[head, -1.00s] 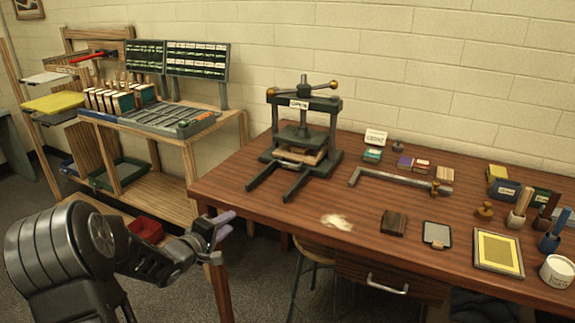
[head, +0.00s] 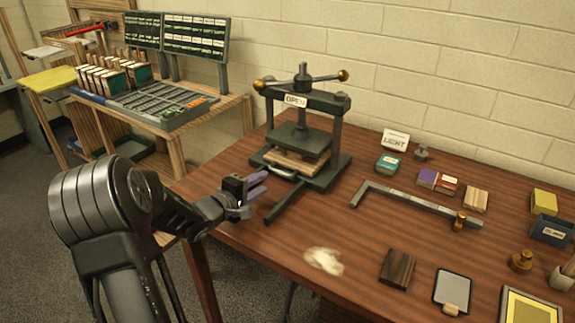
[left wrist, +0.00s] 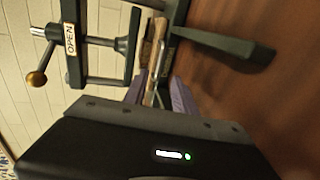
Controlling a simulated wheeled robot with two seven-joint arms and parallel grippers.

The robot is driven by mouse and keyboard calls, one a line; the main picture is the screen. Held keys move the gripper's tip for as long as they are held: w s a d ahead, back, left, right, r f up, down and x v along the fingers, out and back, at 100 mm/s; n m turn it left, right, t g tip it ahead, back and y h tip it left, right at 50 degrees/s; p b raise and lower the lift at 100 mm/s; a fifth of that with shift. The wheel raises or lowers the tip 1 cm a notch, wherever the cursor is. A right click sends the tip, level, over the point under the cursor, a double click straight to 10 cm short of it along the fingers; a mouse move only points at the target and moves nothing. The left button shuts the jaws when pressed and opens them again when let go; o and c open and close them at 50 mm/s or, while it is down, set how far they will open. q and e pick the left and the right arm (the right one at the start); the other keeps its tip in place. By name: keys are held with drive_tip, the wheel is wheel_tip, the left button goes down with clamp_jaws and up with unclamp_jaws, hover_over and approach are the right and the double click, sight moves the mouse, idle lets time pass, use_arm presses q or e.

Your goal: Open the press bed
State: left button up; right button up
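The dark green press (head: 340,123) stands at the back left of the table, with an "OPEN" sign on its crossbar. Its bed holds a wooden board (head: 296,160), and a silver handle (head: 278,173) is at the bed's front. My right gripper is out of view.
The table (head: 330,215) also holds a metal L-shaped bar (head: 405,198), small boxes, a dark wood block (head: 397,268) and a pale smear (head: 324,261). A type-case bench (head: 170,110) stands at left. The table's front edge runs below my left arm.

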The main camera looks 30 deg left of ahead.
sight(279, 173)
use_arm(q)
drive_tip(key=shift+s+r, duration=0.1)
drive_tip(key=shift+x, duration=4)
clamp_jaws()
